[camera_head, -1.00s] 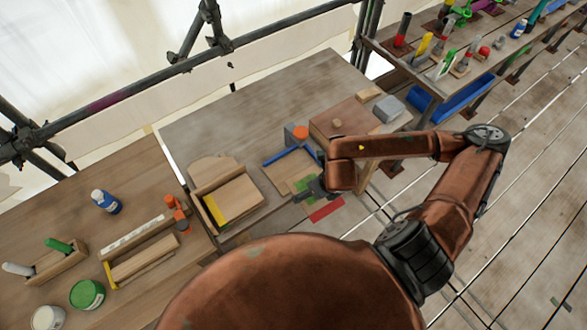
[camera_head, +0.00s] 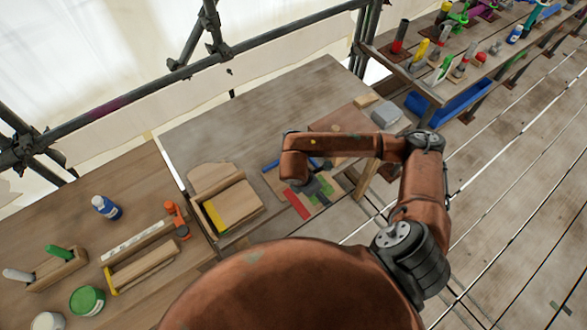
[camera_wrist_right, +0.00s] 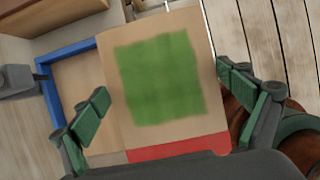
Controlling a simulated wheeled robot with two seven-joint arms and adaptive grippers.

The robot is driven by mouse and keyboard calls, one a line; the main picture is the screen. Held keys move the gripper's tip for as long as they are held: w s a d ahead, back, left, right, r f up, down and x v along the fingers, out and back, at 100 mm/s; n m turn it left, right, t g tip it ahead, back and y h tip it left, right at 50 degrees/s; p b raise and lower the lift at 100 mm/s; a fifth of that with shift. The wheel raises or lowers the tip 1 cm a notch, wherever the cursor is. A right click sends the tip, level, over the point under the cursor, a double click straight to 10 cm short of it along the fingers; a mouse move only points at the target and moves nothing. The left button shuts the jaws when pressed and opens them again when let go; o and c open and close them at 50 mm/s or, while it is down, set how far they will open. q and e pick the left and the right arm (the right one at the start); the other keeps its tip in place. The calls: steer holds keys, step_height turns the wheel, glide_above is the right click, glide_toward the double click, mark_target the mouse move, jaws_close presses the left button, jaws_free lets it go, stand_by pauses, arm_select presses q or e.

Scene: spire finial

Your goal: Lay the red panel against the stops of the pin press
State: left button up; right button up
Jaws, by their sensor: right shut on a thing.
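The red panel is a tan board with a red end strip (camera_head: 297,202) and a green patch; in the right wrist view the board (camera_wrist_right: 165,75) fills the middle. My right gripper (camera_head: 312,186) is shut on it, with one finger at each side edge in the wrist view. The pin press shows its blue corner stops (camera_wrist_right: 66,50) left of the board, with a tan bed between them; in the head view a blue stop (camera_head: 271,166) shows beside my wrist. The board overlaps the bed in view; I cannot tell whether it touches. My left gripper is not in view.
A wooden holder with a yellow strip (camera_head: 215,215) stands left of the press. A grey block (camera_head: 386,113) lies at the bench's right end. A grey part (camera_wrist_right: 15,80) sits outside the left stop. The back of the bench (camera_head: 260,105) is clear.

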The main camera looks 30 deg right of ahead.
steer(key=w, duration=0.9)
steer(key=w+a+p, duration=0.1)
steer(key=w, duration=0.3)
steer(key=shift+w, duration=0.4)
step_height(320, 180, down, 3)
steer(key=shift+f+p, duration=0.2)
steer(key=shift+p, duration=0.2)
steer(key=shift+f, duration=0.1)
steer(key=shift+f+b, duration=0.5)
steer(key=shift+f, duration=0.1)
steer(key=o, duration=0.9)
steer(key=shift+o, duration=0.2)
